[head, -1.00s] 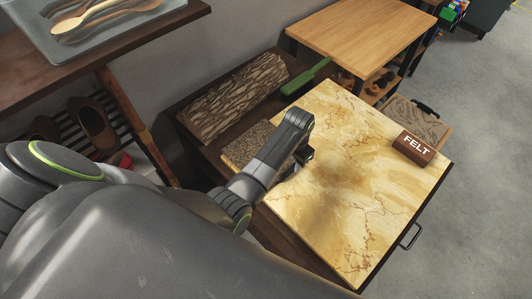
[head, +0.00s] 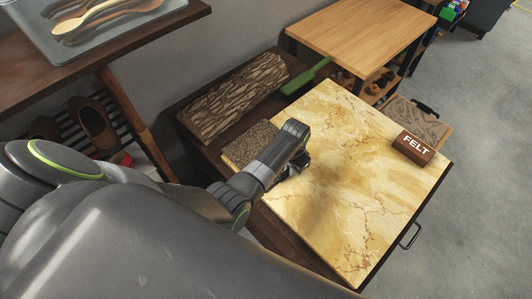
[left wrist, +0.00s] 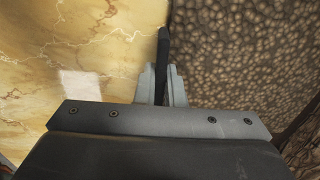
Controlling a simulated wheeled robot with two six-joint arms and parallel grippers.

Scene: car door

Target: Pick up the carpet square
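The carpet square, a brown, bumpy-textured piece (head: 248,142), lies at the left edge of the yellow marble-look slab (head: 350,185), partly hidden behind my left arm. In the left wrist view the carpet square (left wrist: 245,55) fills the right side and the slab (left wrist: 75,60) the left. My left gripper (head: 302,165) is over the slab, near the carpet square's edge. My right gripper is not in view.
A rough bark-like piece (head: 232,97) and a green-handled tool (head: 307,76) lie behind the carpet square. A brown FELT block (head: 413,149) stands at the slab's right edge. A wooden table (head: 362,35) is beyond. The slab's middle is clear.

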